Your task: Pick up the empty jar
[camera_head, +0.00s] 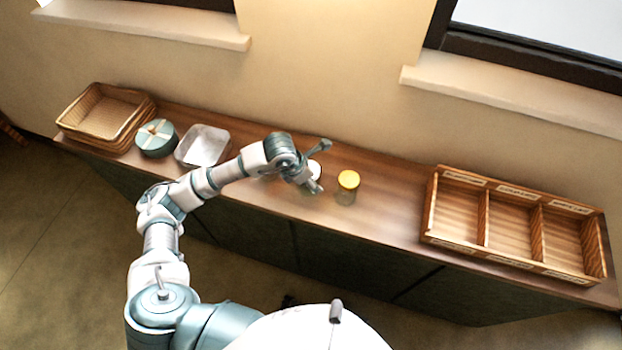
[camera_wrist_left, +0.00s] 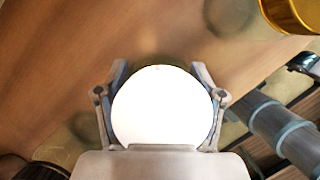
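A jar with a white lid (camera_head: 315,170) stands on the wooden counter, partly hidden by my left gripper (camera_head: 320,166). In the left wrist view, the white lid (camera_wrist_left: 160,108) fills the space between the two fingers of my left gripper (camera_wrist_left: 161,76). The fingers are spread on either side of it. Firm contact is not visible. A second jar with a yellow lid (camera_head: 348,180) and see-through body stands just to the right. Its yellow lid (camera_wrist_left: 292,14) shows at the upper right of the wrist view. I cannot tell what the white-lidded jar holds. My right gripper is not in view.
At the counter's left end are stacked wicker baskets (camera_head: 100,112), a teal round box (camera_head: 156,139) and a pale metal tray (camera_head: 203,147). A wooden tray with three compartments (camera_head: 484,221) lies at the right. The counter (camera_head: 395,205) is clear between the yellow-lidded jar and this tray.

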